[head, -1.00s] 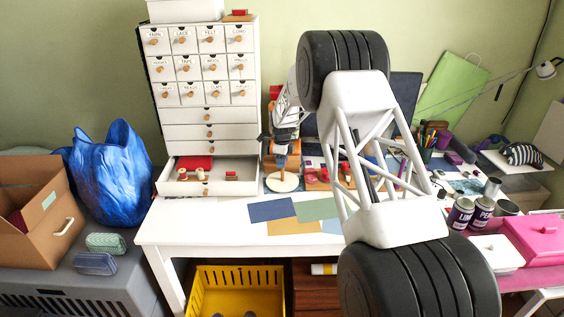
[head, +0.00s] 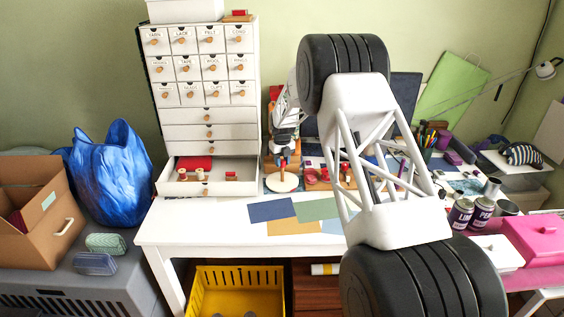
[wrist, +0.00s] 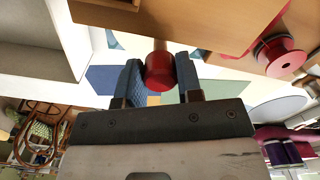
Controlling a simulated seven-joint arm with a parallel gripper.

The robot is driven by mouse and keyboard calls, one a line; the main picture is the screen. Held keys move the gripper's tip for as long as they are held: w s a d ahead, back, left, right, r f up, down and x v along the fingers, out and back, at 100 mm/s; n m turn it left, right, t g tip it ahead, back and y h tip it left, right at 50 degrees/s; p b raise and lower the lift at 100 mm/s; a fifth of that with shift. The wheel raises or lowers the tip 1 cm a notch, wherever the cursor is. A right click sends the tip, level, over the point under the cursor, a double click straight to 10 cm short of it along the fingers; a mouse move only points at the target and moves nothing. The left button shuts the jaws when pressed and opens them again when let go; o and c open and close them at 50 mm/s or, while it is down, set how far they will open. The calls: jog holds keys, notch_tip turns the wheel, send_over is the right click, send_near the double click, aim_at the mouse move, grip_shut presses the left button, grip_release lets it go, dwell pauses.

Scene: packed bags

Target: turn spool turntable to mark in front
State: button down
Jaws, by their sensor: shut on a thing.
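My gripper (wrist: 160,66) is shut on a red knob (wrist: 158,73), with one blue-padded finger on each side of it. A short brown stem joins the knob to the wood behind it in the wrist view. In the head view my gripper (head: 284,142) is over the back of the white table, just right of the drawer unit. Below it is a pale round disc (head: 283,183), with red and wood parts around the fingers. I take this to be the spool turntable. Much of it is hidden by my gripper, and I cannot make out a mark.
A red spool (wrist: 281,58) is near the knob in the wrist view. An open drawer (head: 212,184) with small spools sticks out to the left. Coloured sheets (head: 273,210) lie flat in front. The white table (head: 205,232) has clear room at its front left.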

jog(key=shift+m, duration=0.5)
jog(key=c, duration=0.8)
grip_release()
jog(key=shift+r, duration=0.15)
jog(key=shift+r, duration=3.75)
